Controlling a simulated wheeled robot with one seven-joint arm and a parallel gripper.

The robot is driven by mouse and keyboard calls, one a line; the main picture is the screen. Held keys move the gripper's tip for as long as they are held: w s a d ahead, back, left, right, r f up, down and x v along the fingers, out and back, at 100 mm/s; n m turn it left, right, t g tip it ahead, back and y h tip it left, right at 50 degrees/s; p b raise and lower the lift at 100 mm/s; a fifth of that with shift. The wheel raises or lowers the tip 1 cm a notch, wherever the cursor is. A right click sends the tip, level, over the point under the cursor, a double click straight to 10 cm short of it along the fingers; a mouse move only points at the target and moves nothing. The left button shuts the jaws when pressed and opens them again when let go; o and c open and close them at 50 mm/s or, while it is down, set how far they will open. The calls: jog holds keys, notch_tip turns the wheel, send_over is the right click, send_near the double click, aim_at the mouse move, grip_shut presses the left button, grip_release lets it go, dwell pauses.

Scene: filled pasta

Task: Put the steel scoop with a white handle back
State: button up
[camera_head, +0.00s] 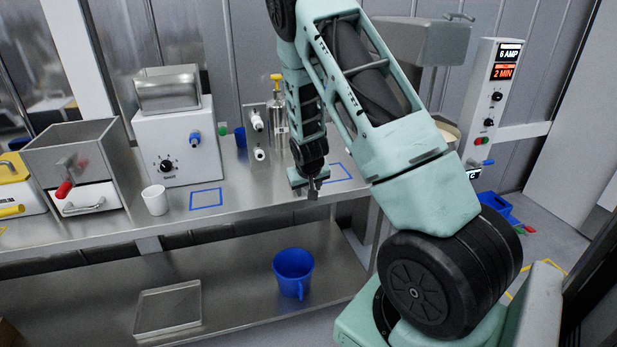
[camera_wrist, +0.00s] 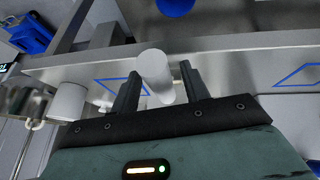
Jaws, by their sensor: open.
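My gripper (camera_head: 312,190) hangs low over the steel counter, by the right-hand blue outline (camera_head: 338,173). In the wrist view my gripper (camera_wrist: 158,88) is open, with one finger on each side of a white rounded cylinder (camera_wrist: 153,66). This looks like the white handle of the scoop. The scoop's steel part is not visible, and I cannot make out the scoop in the head view. The blue outline (camera_wrist: 112,84) also shows partly behind the fingers and the cylinder.
The counter (camera_head: 250,199) also holds a white cup (camera_head: 155,199), a white machine (camera_head: 180,148), a hopper box (camera_head: 75,160) and a bottle with a yellow top (camera_head: 279,110). Another blue outline (camera_head: 206,198) is empty. A blue jug (camera_head: 293,272) stands on the lower shelf.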

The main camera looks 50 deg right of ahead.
jog(key=b+v, duration=0.1)
jog(key=v, duration=0.9)
jog(key=s+a+r+n+y, duration=0.1)
jog(key=a+n+y, duration=0.1)
jog(key=a, duration=1)
jog(key=s+a+r+n+y, duration=0.1)
jog(key=a+r+n+y, duration=0.15)
jog(key=a, duration=0.85)
jog(key=s+a+r+n+g, duration=0.1)
jog(key=s+a+n, duration=0.3)
jog(key=s+a, duration=0.5)
jog(key=s+a+r+n+g, duration=0.2)
jog(key=s+a+n, duration=0.3)
jog(key=s+a, duration=0.4)
jog(key=s, duration=0.3)
jog(key=shift+s+g, duration=0.4)
jog(key=shift+a, duration=0.15)
